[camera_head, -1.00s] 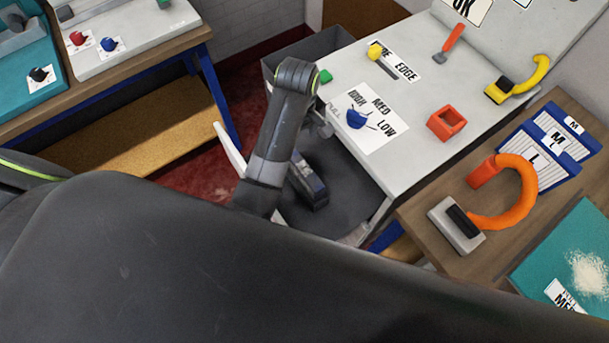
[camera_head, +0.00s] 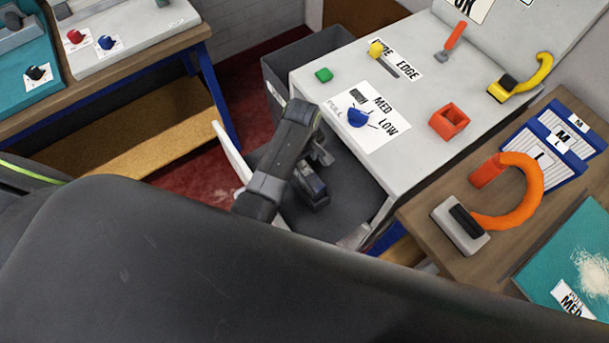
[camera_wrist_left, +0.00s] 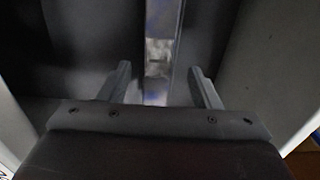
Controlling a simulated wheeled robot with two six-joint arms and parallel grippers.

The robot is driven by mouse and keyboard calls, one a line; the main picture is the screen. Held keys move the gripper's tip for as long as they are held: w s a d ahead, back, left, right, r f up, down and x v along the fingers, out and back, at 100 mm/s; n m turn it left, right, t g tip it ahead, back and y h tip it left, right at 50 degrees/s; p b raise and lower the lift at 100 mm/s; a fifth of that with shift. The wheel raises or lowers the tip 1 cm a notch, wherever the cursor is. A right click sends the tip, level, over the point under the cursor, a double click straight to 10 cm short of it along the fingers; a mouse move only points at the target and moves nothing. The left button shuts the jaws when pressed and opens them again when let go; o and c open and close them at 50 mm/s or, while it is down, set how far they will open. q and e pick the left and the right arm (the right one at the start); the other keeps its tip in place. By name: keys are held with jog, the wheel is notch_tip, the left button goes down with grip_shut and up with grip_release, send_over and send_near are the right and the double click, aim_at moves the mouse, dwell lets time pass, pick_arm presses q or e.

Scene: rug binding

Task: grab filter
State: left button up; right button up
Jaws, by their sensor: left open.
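My left gripper (camera_wrist_left: 160,72) is open in the left wrist view. Its two fingers stand apart on either side of a narrow metallic bar (camera_wrist_left: 160,25) with bluish patches, and I see no contact. I cannot tell whether this bar is part of the filter. In the head view my left arm reaches into the dark recess (camera_head: 350,184) below the white machine top. The forearm hides part of the gripper there. My right gripper is out of view.
The white machine (camera_head: 413,160) carries a blue knob (camera_head: 358,118), a yellow knob and a red square frame (camera_head: 449,122). A grey bin (camera_head: 291,66) stands behind it. An orange curved-handled tool (camera_head: 520,190) lies on the wooden table at right.

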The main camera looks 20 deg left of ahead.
aim_at(304, 168)
pick_arm(q)
jog(key=shift+s+d+f, duration=0.1)
jog(key=shift+d+f, duration=0.1)
jog(key=shift+f, duration=1.05)
jog(key=shift+d+f, duration=0.15)
jog(key=shift+f, duration=1.05)
grip_shut()
